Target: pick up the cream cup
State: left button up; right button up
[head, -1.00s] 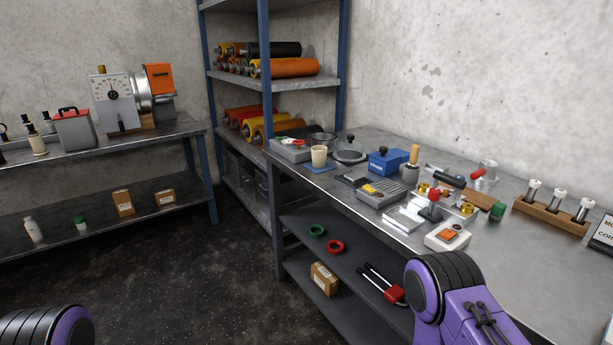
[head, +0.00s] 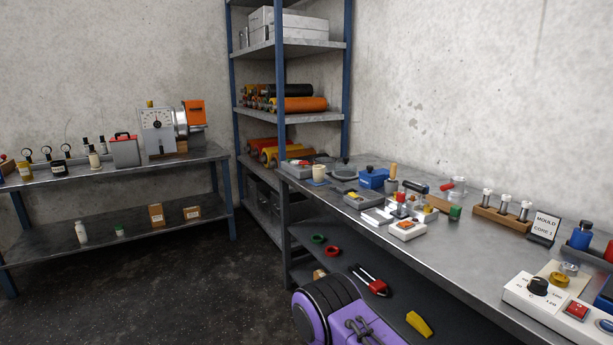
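The cream cup (head: 319,172) stands upright at the far left end of the right-hand metal workbench (head: 455,262). It is on or beside a small blue mat (head: 316,183), close to a grey box with red and white parts. Nothing touches the cup from above. A purple and black part of my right arm shows at the bottom centre, in front of the bench and well short of the cup. Neither gripper is in the picture.
A blue box (head: 373,178), a wooden-handled tool (head: 393,176) and a wooden rack (head: 502,219) crowd the bench. A white control box (head: 560,303) sits at its near right. A shelf unit (head: 291,120) with rollers stands behind. The dark floor (head: 150,285) at left is open.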

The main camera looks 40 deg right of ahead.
aim_at(318, 170)
jog(key=u, duration=0.1)
jog(key=i, duration=1.5)
jog(key=z, duration=0.6)
jog(key=i, duration=0.9)
jog(key=z, duration=0.85)
